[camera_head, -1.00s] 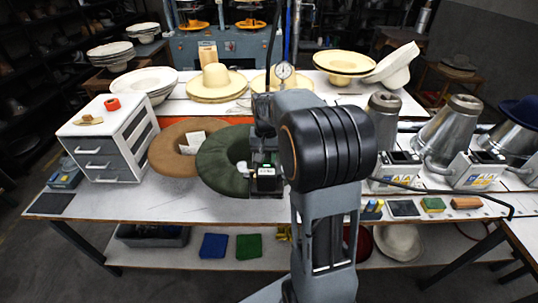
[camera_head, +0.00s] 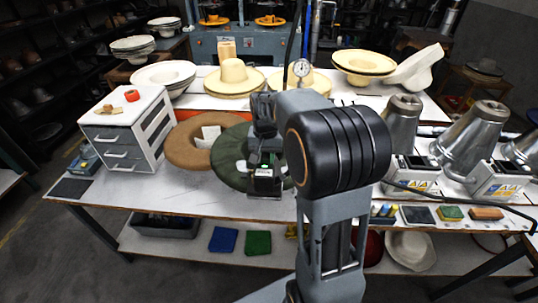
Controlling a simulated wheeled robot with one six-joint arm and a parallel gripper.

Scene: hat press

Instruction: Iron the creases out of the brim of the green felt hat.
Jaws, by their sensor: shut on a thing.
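The green felt hat (camera_head: 229,160) lies on the table left of my arm, its brim facing up around a dark opening. Faint darker lines show on the left part of the brim. My gripper (camera_head: 266,160) is over the right part of the brim, shut on a dark block-shaped tool with a small pale-green panel, apparently the iron (camera_head: 265,183). The gripper and tool hide much of the hat's right side. I cannot tell whether the tool's underside touches the felt. The fingertips are small and partly hidden.
A brown hat (camera_head: 185,148) lies close to the green one, beside a white drawer unit (camera_head: 118,145). Metal cones (camera_head: 402,120) and control boxes (camera_head: 412,175) stand at the right. Pale hats (camera_head: 235,78) sit on the rear bench. The table's front strip (camera_head: 190,195) is mostly clear.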

